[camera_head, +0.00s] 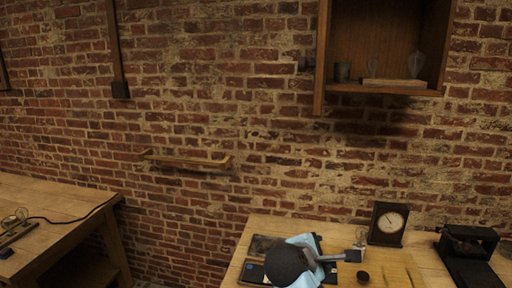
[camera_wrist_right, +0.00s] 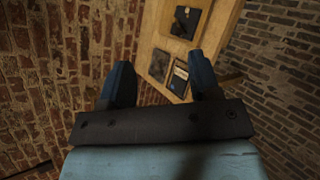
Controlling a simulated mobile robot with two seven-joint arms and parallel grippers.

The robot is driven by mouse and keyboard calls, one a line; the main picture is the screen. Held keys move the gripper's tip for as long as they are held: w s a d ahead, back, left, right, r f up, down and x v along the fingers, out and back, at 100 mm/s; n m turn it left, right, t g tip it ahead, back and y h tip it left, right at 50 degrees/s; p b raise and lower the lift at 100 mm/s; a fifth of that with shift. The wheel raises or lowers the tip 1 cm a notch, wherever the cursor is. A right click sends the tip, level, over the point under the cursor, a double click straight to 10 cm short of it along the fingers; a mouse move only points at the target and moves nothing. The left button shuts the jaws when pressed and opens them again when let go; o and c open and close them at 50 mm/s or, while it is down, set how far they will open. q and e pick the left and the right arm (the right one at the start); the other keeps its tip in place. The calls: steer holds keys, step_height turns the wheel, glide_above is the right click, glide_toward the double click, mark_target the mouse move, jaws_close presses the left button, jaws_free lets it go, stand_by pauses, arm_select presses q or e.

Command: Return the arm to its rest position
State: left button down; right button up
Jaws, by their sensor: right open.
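My right arm, light blue with a dark round joint, shows at the bottom of the head view, in front of the wooden table (camera_head: 240,262). In the right wrist view my right gripper (camera_wrist_right: 159,62) has its two dark blue fingers spread wide, with nothing between them. The table top (camera_wrist_right: 222,22) with dark flat square pieces (camera_wrist_right: 185,22) lies beyond the fingers, apart from them. My left gripper is not in view.
A wooden wall cabinet (camera_head: 320,60) hangs above, and a wooden rail (camera_head: 188,161) is on the brick wall. Another bench (camera_head: 60,205) stands at left, with a floor gap between.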

steer(key=s+d+f+m+g+y, duration=0.2)
steer(key=s+d+f+m, duration=0.2)
steer(key=s+f, duration=0.4)
steer(key=s+d+f+m+g+y, duration=0.1)
steer(key=s+d+f+m+y, duration=0.25)
steer(key=s+f, duration=0.4)
steer(key=s+d+f+m+g+y, duration=0.15)
steer(key=s+m, duration=0.25)
steer(key=s, duration=0.5)
steer(key=s+d+f+m+g+y, duration=0.1)
steer(key=s+d+m, duration=0.3)
steer(key=s, duration=0.5)
steer(key=w+a+f+t+y, duration=0.1)
steer(key=w+a+f+t, duration=0.2)
steer(key=f, duration=0.3)
steer(key=w+a+f+t+y, duration=0.2)
steer(key=w+a+f+t, duration=0.1)
steer(key=f, duration=0.4)
steer(key=shift+a+t, duration=0.65)
steer(key=shift+a, duration=0.05)
steer(key=shift+n, duration=0.25)
